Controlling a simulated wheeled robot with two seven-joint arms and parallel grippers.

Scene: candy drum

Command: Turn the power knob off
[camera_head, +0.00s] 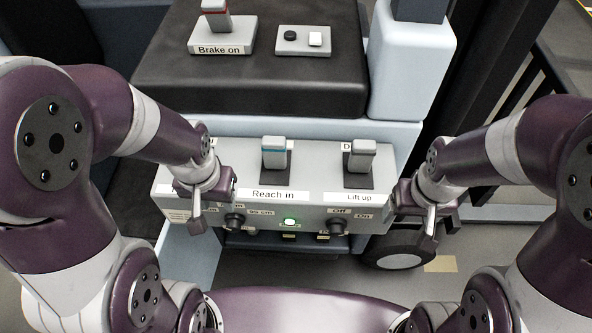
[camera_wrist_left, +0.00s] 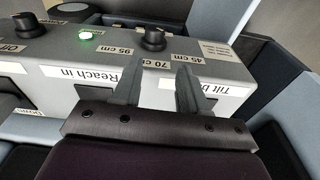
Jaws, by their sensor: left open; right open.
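The power knob (camera_head: 337,227) is a dark round knob at the right of the grey control panel's front strip, between the "Off" label at its upper side and the "On" label to its right. It also shows at the upper left in the left wrist view (camera_wrist_left: 28,27). My right gripper (camera_head: 418,212) is at the panel's right end, right of the knob and apart from it. My left gripper (camera_head: 206,197) is at the panel's left end, far from the power knob. In the left wrist view its open, empty fingers (camera_wrist_left: 156,88) point toward the height knob.
The height knob (camera_head: 235,220) sits on the left, with centimetre labels around it. A lit green light (camera_head: 290,222) is between the knobs. The "Reach in" lever (camera_head: 273,152) and "Lift up" lever (camera_head: 362,155) stand behind. A black wheel (camera_head: 398,250) is below right.

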